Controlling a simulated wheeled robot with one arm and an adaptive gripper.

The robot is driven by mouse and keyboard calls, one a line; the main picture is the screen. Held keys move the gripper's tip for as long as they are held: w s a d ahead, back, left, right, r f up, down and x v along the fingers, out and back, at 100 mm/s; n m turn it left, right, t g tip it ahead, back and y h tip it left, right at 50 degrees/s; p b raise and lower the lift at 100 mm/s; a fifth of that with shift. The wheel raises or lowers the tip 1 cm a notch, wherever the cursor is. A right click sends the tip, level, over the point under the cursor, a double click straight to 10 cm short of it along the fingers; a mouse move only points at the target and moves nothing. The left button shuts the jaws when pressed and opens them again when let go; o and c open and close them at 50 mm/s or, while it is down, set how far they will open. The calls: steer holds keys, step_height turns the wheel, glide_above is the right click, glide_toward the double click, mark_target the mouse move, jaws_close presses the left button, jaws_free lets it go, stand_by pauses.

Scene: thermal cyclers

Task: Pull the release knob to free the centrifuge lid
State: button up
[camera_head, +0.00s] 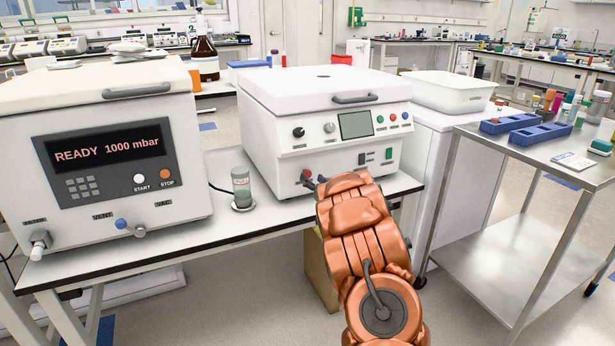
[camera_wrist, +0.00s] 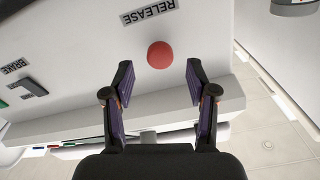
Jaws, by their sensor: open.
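The centrifuge (camera_head: 318,125) is a white box on the bench, with its lid (camera_head: 310,88) down and a grey handle at the lid's front. The red release knob (camera_wrist: 160,55) shows in the wrist view beside the RELEASE label (camera_wrist: 150,12). In the head view the knob (camera_head: 306,174) is at the lower front of the centrifuge, partly hidden by my gripper (camera_head: 313,184). In the wrist view my gripper (camera_wrist: 158,85) is open and empty. Its fingertips point toward the knob, one on either side of its line, just short of it.
A vacuum unit (camera_head: 100,140) reading READY 1000 mbar stands at left. A white tub (camera_head: 448,92) is to the right. A metal cart (camera_head: 500,235) with blue racks stands farther right.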

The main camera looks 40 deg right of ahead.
mark_target(308, 175)
steer(key=shift+b+x, duration=0.3)
steer(key=shift+x, duration=2.1)
jaws_close()
